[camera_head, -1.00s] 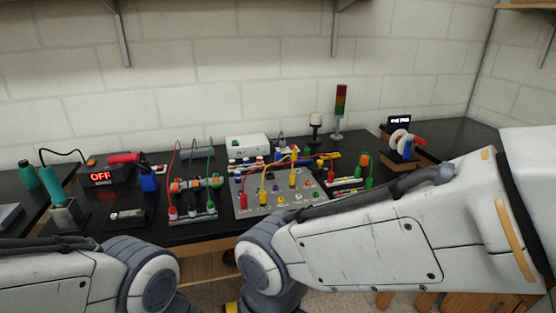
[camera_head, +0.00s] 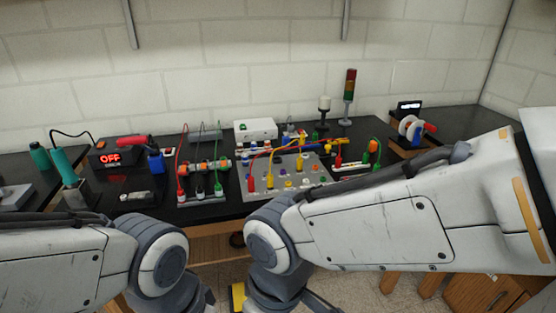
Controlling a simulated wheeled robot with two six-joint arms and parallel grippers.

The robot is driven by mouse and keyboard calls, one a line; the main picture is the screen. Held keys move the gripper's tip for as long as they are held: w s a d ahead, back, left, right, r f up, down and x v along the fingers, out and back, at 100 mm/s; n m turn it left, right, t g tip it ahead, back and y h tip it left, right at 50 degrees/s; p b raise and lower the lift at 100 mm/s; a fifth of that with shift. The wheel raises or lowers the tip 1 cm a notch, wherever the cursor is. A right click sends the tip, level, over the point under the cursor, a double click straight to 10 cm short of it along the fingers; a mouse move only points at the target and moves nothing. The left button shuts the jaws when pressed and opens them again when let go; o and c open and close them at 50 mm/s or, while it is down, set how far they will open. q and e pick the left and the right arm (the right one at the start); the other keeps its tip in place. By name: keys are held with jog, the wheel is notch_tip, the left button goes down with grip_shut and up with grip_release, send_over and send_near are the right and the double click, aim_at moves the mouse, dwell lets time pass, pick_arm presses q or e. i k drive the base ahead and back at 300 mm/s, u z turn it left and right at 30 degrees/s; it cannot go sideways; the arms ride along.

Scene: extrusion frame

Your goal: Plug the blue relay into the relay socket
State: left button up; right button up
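I cannot single out the blue relay for certain. A small blue block (camera_head: 155,163) stands beside the display box on the left of the bench, and small blue parts (camera_head: 240,155) sit in a row at the back of the grey panel (camera_head: 262,203). The relay socket is too small to identify.
The black bench holds a box reading OFF (camera_head: 110,158), a rack with red and green leads (camera_head: 205,168), a white box (camera_head: 256,130), a signal tower (camera_head: 348,95) and a spool stand (camera_head: 410,130). My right arm covers part of the bench's front right.

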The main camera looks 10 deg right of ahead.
aim_at(286, 139)
jog(key=z, duration=1.75)
jog(key=i, duration=2.45)
jog(key=u, duration=2.9)
